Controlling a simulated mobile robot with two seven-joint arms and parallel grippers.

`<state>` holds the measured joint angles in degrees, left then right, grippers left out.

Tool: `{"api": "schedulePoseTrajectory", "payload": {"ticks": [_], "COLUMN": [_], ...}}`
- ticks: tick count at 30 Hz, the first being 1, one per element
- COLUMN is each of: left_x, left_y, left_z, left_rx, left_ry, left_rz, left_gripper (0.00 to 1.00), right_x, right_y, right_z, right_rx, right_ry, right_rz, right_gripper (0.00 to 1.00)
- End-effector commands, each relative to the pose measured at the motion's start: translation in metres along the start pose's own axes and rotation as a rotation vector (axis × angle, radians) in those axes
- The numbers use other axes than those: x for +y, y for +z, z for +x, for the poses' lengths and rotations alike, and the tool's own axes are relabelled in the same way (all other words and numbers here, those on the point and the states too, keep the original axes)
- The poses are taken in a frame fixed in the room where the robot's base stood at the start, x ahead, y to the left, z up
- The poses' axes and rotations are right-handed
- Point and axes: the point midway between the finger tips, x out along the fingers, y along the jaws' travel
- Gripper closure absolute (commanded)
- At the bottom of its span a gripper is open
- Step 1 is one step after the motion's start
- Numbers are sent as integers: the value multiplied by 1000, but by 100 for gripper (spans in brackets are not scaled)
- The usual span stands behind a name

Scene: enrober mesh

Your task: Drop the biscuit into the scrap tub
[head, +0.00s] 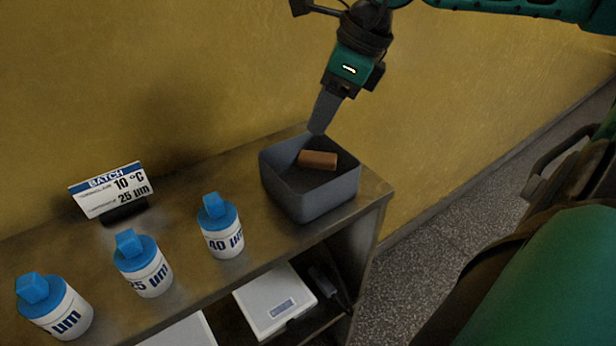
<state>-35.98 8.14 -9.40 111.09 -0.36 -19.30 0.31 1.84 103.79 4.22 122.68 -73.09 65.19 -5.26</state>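The brown biscuit (318,160) is inside the grey scrap tub (325,199), which stands at the right end of the shelf top. I cannot tell whether it rests on the tub's bottom. My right gripper (319,130) points down over the back of the tub. Its fingertips are a little above the biscuit and apart from it. The fingers overlap from this side, so their opening is hidden. My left gripper is not in view.
Several white bottles with blue caps, such as the 40 µm one (222,236), stand left of the tub. A batch sign (108,190) stands behind them. A white case (274,301) lies on the lower shelf. A yellow wall (200,80) is close behind.

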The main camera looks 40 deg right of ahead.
Motion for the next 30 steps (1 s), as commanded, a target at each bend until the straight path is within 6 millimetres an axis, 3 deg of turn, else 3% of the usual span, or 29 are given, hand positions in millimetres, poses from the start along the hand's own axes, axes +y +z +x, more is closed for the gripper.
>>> {"api": "schedulePoseTrajectory", "payload": {"ticks": [5,17,23,30], "left_x": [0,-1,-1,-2], "left_y": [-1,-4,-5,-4], "left_z": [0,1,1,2], "left_rx": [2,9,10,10], "left_ry": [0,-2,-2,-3], "left_rz": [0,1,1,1], "left_gripper": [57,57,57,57], "right_x": [0,0,0,-1], "right_y": [0,1,2,1], "right_z": [0,-7,-28,-71], "right_rx": [0,-3,-7,-6], "right_ry": [0,-2,-3,-7], "right_rz": [0,0,-2,0], "right_gripper": [42,42,42,42]}}
